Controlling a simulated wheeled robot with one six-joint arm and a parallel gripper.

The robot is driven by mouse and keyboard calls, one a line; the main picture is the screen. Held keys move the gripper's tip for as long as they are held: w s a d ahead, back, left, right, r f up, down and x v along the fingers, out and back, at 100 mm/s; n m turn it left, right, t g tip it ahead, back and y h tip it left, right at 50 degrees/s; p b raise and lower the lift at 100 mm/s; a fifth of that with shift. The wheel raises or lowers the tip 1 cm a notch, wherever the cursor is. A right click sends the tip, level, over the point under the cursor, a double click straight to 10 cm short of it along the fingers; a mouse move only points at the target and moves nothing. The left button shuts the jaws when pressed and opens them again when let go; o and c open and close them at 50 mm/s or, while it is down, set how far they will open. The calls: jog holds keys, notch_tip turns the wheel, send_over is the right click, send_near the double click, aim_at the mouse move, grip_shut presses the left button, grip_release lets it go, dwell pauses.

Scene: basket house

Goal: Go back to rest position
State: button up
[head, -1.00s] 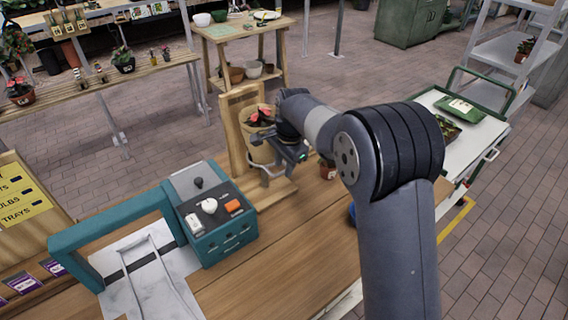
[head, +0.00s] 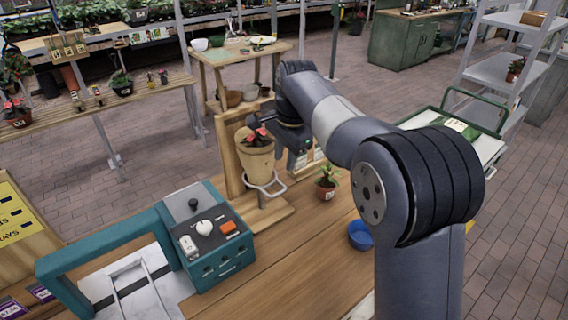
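My gripper (head: 298,146) is raised just right of the tan pot (head: 256,163) in the head view. The gripper is small, dark and partly hidden by my arm, so its finger opening is unclear. The tan pot holds a plant with red on it (head: 254,138). It sits in a white ring (head: 268,190) on a wooden stand (head: 228,152). I cannot tell whether the gripper touches the pot or only overlaps it in the picture.
A teal machine (head: 215,245) with knobs stands left on the wooden bench (head: 290,262). A small potted plant (head: 326,183) and a blue bowl (head: 360,236) stand near my arm. The bench's front middle is clear.

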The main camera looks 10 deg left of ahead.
aim_at(281, 192)
jog(key=f, duration=0.4)
jog(key=a+f, duration=0.1)
jog(key=f, duration=0.4)
jog(key=w+f, duration=0.1)
jog(key=f, duration=0.3)
jog(key=shift+w+a+f, duration=0.1)
jog(key=shift+a+f, duration=0.1)
jog(key=shift+f, duration=0.1)
jog(key=shift+r, duration=0.1)
jog(key=shift+r+p, duration=0.5)
notch_tip(281, 192, up, 13)
jog(key=s+d+b, duration=0.1)
notch_tip(281, 192, down, 19)
jog(key=w+a+b, duration=0.1)
jog(key=b, duration=0.1)
jog(key=shift+r, duration=0.15)
